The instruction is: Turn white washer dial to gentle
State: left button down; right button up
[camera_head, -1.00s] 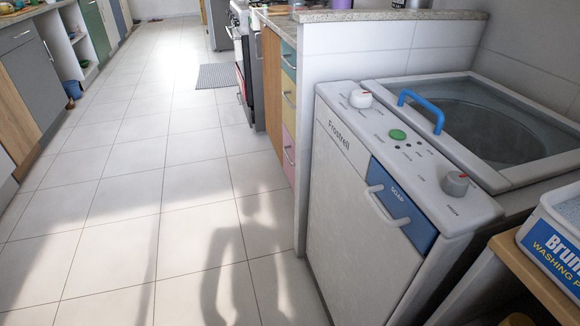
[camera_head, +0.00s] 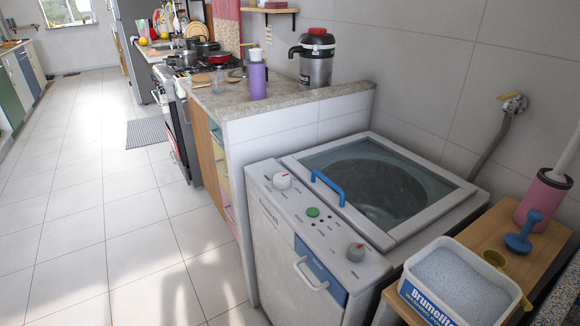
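The washing machine (camera_head: 272,225) stands right of centre, against the end of a low tiled wall. On its top panel a white dial (camera_head: 282,180) with a red mark sits at the far end. A green button (camera_head: 313,212) is in the middle and a grey dial (camera_head: 355,252) with a red mark is at the near end. The labels round the dials are too small to read. The lid with its blue handle (camera_head: 328,187) is down. Neither of my grippers is in view.
A wooden side table (camera_head: 482,227) at the right holds an open tub of washing powder (camera_head: 460,287), a blue plunger-shaped item and a pink container. The counter (camera_head: 290,98) behind the washer holds a flask and a purple bottle.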

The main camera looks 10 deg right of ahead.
aim_at(282, 180)
jog(key=i+j+z, duration=0.35)
jog(key=z, duration=0.15)
jog(key=i+j+z, duration=0.25)
jog(key=j+z, duration=0.2)
jog(key=i+j+z, duration=0.15)
jog(key=j+z, duration=0.35)
jog(key=j, duration=0.15)
jog(key=j+z, duration=0.45)
jog(key=j, duration=0.15)
jog(key=j+z, duration=0.5)
jog(key=j, duration=0.2)
jog(key=k+j+z, duration=0.15)
jog(key=j+z, duration=0.3)
jog(key=j, duration=0.15)
